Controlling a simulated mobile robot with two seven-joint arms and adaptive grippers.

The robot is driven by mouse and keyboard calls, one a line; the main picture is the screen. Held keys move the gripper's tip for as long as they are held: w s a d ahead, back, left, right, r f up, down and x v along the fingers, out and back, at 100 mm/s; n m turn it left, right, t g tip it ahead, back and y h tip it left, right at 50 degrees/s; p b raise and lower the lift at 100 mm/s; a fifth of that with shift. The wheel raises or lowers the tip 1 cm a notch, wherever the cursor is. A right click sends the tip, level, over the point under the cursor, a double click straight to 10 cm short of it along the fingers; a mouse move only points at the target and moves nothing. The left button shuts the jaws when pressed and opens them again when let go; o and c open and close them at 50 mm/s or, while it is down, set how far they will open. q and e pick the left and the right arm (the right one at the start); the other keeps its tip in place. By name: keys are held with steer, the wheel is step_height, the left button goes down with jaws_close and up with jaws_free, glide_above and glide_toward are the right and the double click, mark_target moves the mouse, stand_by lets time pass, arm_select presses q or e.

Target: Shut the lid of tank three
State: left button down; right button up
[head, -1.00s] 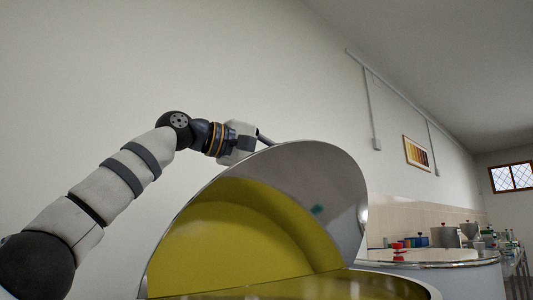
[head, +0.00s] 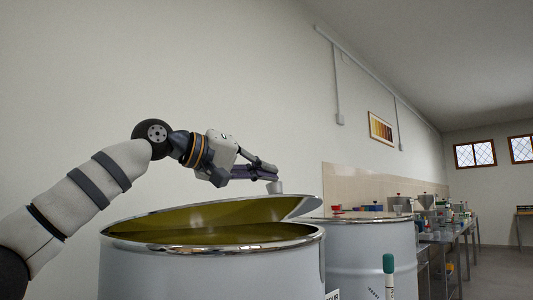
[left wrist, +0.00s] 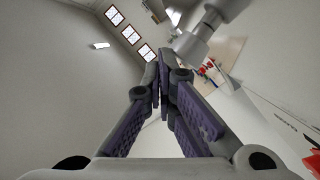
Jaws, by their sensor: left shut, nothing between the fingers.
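The near tank (head: 215,275) is a large pale drum with a shiny rim and yellow liquid inside. Its round metal lid (head: 304,208) is partly open at a low slant, its underside mirroring the yellow. A small grey knob (head: 275,187) stands on the lid's top; a grey knob-like part (left wrist: 190,45) also shows close by in the left wrist view. My left gripper (head: 272,172) is shut and empty, with its fingertips just above the knob; whether they touch it I cannot tell. The shut fingers (left wrist: 163,62) fill the wrist view. My right gripper is out of view.
A second pale tank (head: 370,250) stands close on the right. A green-capped upright thing (head: 389,268) is in front of it. Benches (head: 445,237) with lab items run along the tiled wall. The floor at far right is clear.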

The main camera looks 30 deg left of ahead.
mark_target(271, 201)
arm_select(q)
steer(key=shift+m, duration=0.3)
steer(key=f, duration=0.2)
steer(key=d+f, duration=0.1)
steer(key=f, duration=0.1)
steer(key=shift+s, duration=0.1)
steer(key=shift+s+d+f+m+y, duration=0.15)
steer(key=shift+f+m+y, duration=0.1)
steer(key=shift+f+m, duration=0.25)
steer(key=shift+d+f+m+y, duration=0.15)
steer(key=shift+f+m+y, duration=0.1)
steer(key=shift+f+m, duration=0.25)
steer(key=shift+f, duration=0.15)
